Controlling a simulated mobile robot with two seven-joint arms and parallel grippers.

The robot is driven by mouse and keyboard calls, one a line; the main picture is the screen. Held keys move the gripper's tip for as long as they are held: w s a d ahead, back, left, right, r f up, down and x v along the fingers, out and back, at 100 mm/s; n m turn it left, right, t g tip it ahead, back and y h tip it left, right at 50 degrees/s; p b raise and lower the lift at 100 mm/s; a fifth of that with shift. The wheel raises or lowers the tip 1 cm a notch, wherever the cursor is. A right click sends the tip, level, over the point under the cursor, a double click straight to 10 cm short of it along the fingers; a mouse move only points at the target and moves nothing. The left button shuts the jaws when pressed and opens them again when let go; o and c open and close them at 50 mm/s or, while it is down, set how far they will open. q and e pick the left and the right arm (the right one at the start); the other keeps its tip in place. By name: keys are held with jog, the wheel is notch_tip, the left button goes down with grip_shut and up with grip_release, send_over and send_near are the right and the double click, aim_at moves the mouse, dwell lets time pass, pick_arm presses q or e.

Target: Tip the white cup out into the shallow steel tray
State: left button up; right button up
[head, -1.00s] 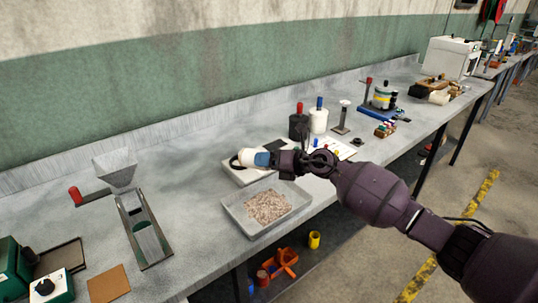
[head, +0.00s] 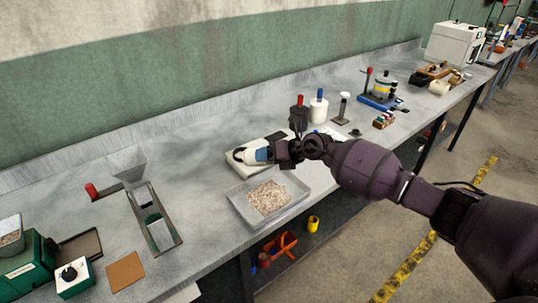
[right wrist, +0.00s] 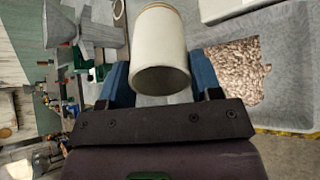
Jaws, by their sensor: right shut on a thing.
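The white cup (head: 247,155) is held in my right gripper (head: 261,155), whose blue fingers are shut on it. In the right wrist view the cup (right wrist: 160,45) sits between both blue fingers. In the head view the cup looks tipped onto its side, above a pale flat-topped device behind the tray. I cannot see its contents. The shallow steel tray (head: 239,201) is on the bench in front of the cup and holds a bed of pinkish grain (head: 268,197). The tray (right wrist: 287,115) and grain (right wrist: 237,72) also show in the right wrist view. My left gripper is not in view.
The pale device (head: 236,163) stands behind the tray. Black (head: 298,117) and white (head: 318,108) bottles stand behind my gripper. A steel funnel (head: 127,165) and a metal chute device (head: 157,225) stand to the left. The bench between chute and tray is clear.

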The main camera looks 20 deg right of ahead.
jog(key=g+h, duration=0.2)
jog(key=shift+w+r+g+h, duration=0.1)
jog(key=shift+r+g+h, duration=0.2)
jog(key=shift+r+g, duration=0.1)
jog(key=shift+g+h, duration=0.7)
jog(key=shift+g, duration=0.1)
jog(key=shift+r+g+h, duration=0.25)
jog(key=shift+g+h, duration=0.15)
jog(key=shift+g, duration=0.1)
jog(key=shift+a+r+m+g+h, duration=0.1)
jog(key=shift+m+g+h, duration=0.05)
jog(key=shift+g+h, duration=0.4)
jog(key=shift+r+m+g+h, duration=0.1)
jog(key=shift+m+g+h, duration=0.05)
jog(key=shift+g+h, duration=0.4)
jog(key=shift+r+g+h, duration=0.1)
jog(key=shift+g+h, duration=0.6)
jog(key=shift+g, duration=0.3)
